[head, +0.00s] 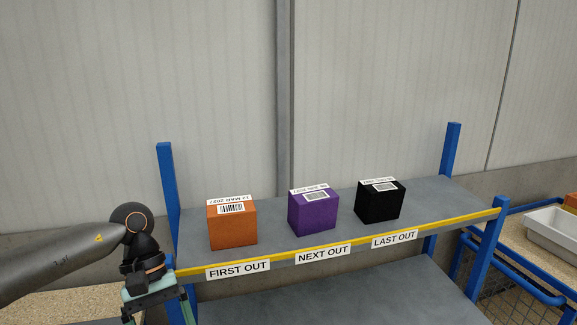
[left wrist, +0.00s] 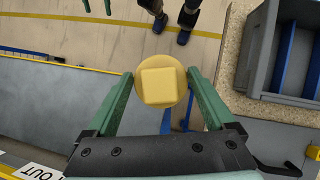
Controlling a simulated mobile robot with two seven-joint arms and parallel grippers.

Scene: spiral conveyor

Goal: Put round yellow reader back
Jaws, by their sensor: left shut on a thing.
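The round yellow reader (left wrist: 160,84) is in the left wrist view, a yellow disc with a paler square face. It sits between the two green fingers of my left gripper (left wrist: 161,76), which is shut on it. It is held above the floor, beside the grey shelf (left wrist: 60,92). In the head view my left arm comes in from the left and its wrist is at the left end of the shelf. The reader and the fingertips are not visible there.
Orange (head: 233,226), purple (head: 313,213) and black (head: 379,203) boxes stand on the labelled shelf. Its blue left post (head: 168,185) is close to my left wrist. In the wrist view, a grey bin with blue dividers (left wrist: 255,60) stands on a speckled top at upper right.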

